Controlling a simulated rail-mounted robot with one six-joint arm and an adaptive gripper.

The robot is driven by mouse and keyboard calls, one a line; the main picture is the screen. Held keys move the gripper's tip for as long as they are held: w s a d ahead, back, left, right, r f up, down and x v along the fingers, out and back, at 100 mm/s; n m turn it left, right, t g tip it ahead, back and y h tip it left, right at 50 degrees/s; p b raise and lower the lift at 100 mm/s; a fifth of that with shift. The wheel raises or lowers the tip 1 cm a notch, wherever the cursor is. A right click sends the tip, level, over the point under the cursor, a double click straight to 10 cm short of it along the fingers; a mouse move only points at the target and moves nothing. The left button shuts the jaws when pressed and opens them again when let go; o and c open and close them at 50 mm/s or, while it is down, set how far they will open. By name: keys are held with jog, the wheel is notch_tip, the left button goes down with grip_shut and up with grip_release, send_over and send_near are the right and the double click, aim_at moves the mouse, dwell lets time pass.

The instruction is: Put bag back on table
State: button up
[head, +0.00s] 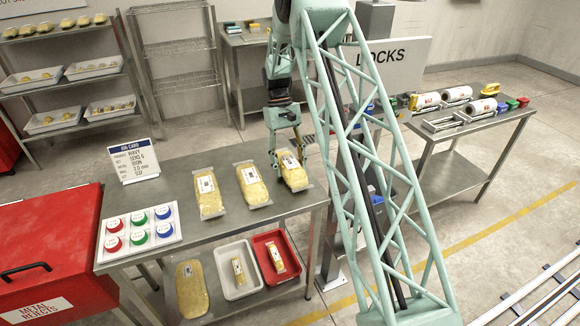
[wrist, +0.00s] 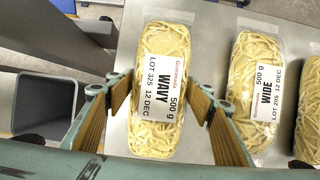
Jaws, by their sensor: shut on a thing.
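The held bag, a clear pack of yellow noodles labelled WAVY 500 g (wrist: 160,95), is between my gripper's two tan finger pads (wrist: 160,105) in the wrist view. In the head view the bag (head: 292,172) is at the right end of the steel table (head: 180,175), under my gripper (head: 288,148). My gripper is shut on it across its width. I cannot tell if its underside touches the tabletop.
A job card (head: 134,162) and a panel of coloured buttons (head: 140,230) are on the table's left. A white tray (head: 222,256) and red tray (head: 262,240) sit on the shelf below. A grey bin (wrist: 45,103) is beside the table. A red metal rejects box (head: 50,245) stands left.

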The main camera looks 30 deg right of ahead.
jog(key=shift+f, duration=0.3)
jog(key=o, duration=1.3)
jog(key=shift+v, duration=6)
